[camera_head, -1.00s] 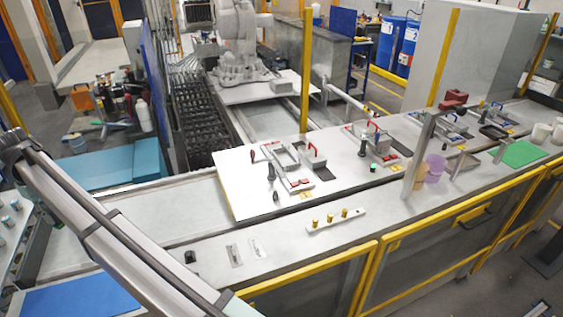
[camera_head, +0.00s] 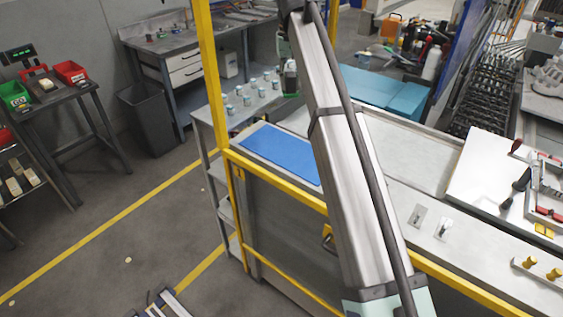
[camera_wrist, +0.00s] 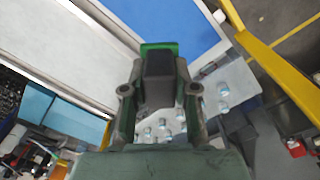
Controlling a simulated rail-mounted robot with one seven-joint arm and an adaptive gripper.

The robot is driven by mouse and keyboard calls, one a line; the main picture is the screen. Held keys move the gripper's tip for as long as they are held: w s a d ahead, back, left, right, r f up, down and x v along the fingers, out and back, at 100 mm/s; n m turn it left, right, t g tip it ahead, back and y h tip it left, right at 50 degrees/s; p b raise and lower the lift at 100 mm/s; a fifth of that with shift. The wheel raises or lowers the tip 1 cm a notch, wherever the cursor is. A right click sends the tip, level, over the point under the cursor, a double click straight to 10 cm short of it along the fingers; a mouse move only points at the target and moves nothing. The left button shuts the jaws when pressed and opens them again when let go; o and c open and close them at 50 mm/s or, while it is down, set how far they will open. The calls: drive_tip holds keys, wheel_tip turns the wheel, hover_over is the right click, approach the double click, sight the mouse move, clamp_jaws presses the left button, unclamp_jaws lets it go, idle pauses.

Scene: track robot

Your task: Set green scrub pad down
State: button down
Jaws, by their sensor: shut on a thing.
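The green scrub pad (camera_wrist: 160,47) shows as a green edge just beyond my fingertips in the wrist view. My gripper (camera_wrist: 159,75) is shut on it, and the dark fingers hide most of it. In the head view my gripper (camera_head: 289,76) is at the far end of my arm, with a bit of green pad (camera_head: 292,95) below it. It is by the right end of the grey bench with small cups, beyond the blue mat (camera_head: 277,151). I cannot tell whether the pad touches a surface.
Several small cups (camera_head: 247,100) stand on the grey bench (camera_head: 222,122) near my gripper. A yellow post (camera_head: 207,70) rises left of it, and a yellow rail (camera_head: 275,180) runs along the front. A teal box (camera_head: 372,92) lies to the right. The blue mat is clear.

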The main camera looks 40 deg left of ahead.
drive_tip(key=shift+s+d+f, duration=0.25)
drive_tip(key=shift+f, duration=0.1)
drive_tip(key=f+p, duration=0.2)
drive_tip(key=f, duration=0.7)
drive_tip(key=f+p, duration=0.2)
drive_tip(key=f, duration=0.8)
drive_tip(key=shift+w+a+f, duration=0.2)
drive_tip(key=shift+f, duration=0.1)
drive_tip(key=c, duration=0.9)
unclamp_jaws()
wheel_tip(320, 180, up, 12)
drive_tip(key=b, duration=0.3)
